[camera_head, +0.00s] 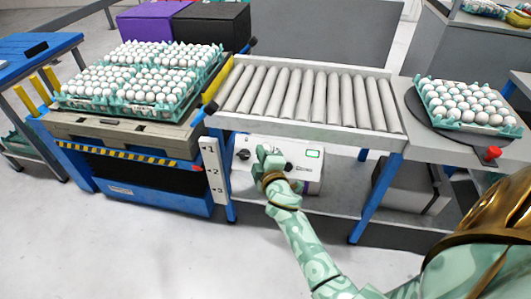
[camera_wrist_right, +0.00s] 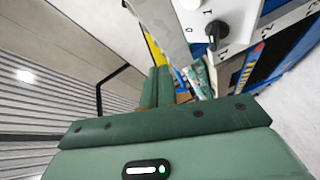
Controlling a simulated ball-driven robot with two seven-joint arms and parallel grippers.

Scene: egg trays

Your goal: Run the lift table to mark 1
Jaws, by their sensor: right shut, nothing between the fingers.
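The lift table (camera_head: 125,125) stands at the left, with a black front, a blue base and a yellow-black striped edge. It bears a pallet with stacked egg trays (camera_head: 68,103). A white scale plate (camera_head: 212,168) with number marks stands at its right front corner. A white control box (camera_head: 300,182) sits under the roller conveyor. Its black knob (camera_head: 243,154) also shows in the right wrist view (camera_wrist_right: 214,34), beside printed 0 and 1; its exact setting is unclear. My right gripper (camera_head: 268,156) is shut and empty in front of the box, right of the knob. My left gripper is out of view.
The roller conveyor (camera_head: 300,125) runs above the box to a side table with a turntable (camera_head: 420,112) and another egg tray (camera_head: 428,98). A red button (camera_head: 493,153) is at that table's front. Blue legs (camera_head: 375,200) stand below. The front floor is clear.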

